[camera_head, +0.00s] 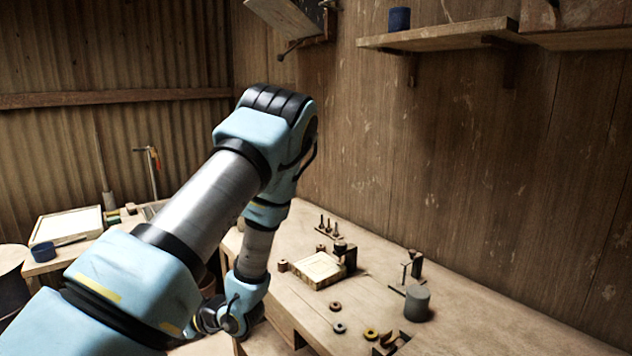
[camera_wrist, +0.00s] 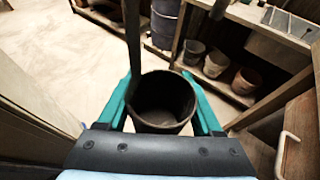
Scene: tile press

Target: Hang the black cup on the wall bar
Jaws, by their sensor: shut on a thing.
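The black cup (camera_wrist: 162,122) is in the wrist view, its dark open mouth facing the camera. My gripper (camera_wrist: 159,92) has a teal finger on each side of it and is shut on it. The head view shows the lower end of my arm beside the workbench, but the fingers and the cup cannot be made out there. A dark upright bar (camera_wrist: 132,40) runs down to the cup's left rim in the wrist view; I cannot tell whether it touches the cup or is the wall bar.
A shelf (camera_head: 440,37) with a blue cup (camera_head: 399,18) is on the wall. The wrist view shows a low shelf with pots (camera_wrist: 215,64) and open floor (camera_wrist: 50,45).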

